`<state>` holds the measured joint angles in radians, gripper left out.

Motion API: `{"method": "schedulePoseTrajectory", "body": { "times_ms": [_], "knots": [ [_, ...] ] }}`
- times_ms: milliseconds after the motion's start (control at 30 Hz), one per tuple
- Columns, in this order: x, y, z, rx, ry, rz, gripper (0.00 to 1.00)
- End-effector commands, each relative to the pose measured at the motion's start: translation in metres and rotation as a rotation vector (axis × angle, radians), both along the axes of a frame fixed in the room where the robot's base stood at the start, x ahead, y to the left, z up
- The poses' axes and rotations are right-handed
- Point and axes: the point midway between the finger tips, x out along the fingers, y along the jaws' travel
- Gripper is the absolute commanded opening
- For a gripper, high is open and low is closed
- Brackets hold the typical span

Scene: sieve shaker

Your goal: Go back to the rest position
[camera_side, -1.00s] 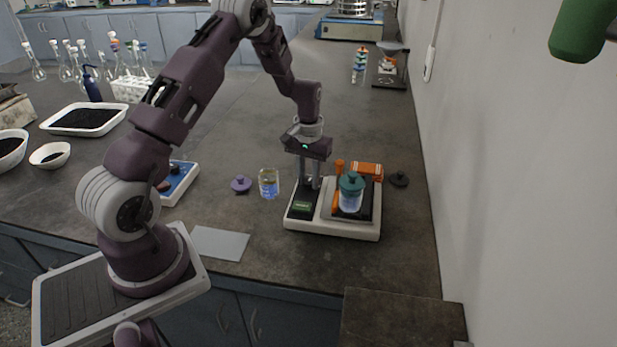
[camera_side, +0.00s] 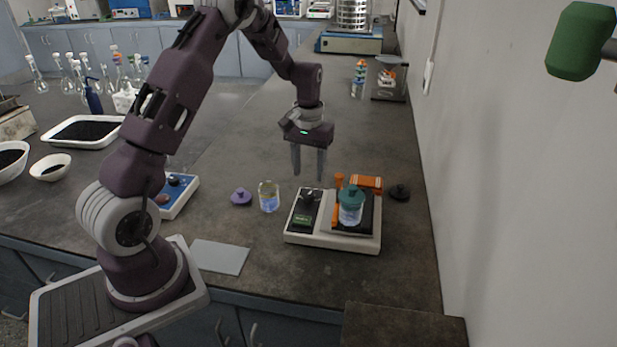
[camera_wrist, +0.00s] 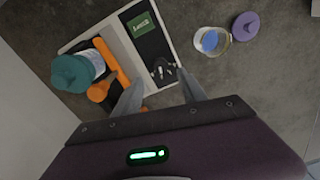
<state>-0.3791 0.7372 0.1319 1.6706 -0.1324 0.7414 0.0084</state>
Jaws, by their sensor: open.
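My gripper (camera_side: 308,165) is open and empty, in the air above the left part of a small white-edged device (camera_side: 330,242) with a green display. In the wrist view my gripper (camera_wrist: 163,88) has its two fingers apart, with the device's black knob (camera_wrist: 163,71) showing beyond them. A jar with a teal lid (camera_side: 351,205) stands on the right part of the device, apart from the fingers; it also shows in the wrist view (camera_wrist: 75,72).
An open glass jar (camera_side: 268,196) and a purple lid (camera_side: 241,197) stand left of the device. A blue-topped box (camera_side: 177,194) sits near my arm. The bench behind is largely clear.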

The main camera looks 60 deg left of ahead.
Motion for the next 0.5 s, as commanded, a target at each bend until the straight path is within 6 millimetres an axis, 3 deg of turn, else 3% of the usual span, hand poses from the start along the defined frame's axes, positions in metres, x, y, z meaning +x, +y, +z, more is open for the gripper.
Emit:
{"method": "schedulePoseTrajectory", "body": {
  "times_ms": [167,267,367,400,500],
  "knots": [
    [0.0,0.0,0.0,0.0,0.0,0.0,0.49],
    [-0.001,-0.011,0.021,0.004,-0.023,-0.021,0.49],
    [-0.016,-0.047,0.081,0.016,-0.093,-0.091,0.49],
    [-0.029,-0.068,0.11,0.023,-0.13,-0.132,0.49],
    [-0.077,-0.117,0.169,0.041,-0.219,-0.24,0.49]
  ]
}}
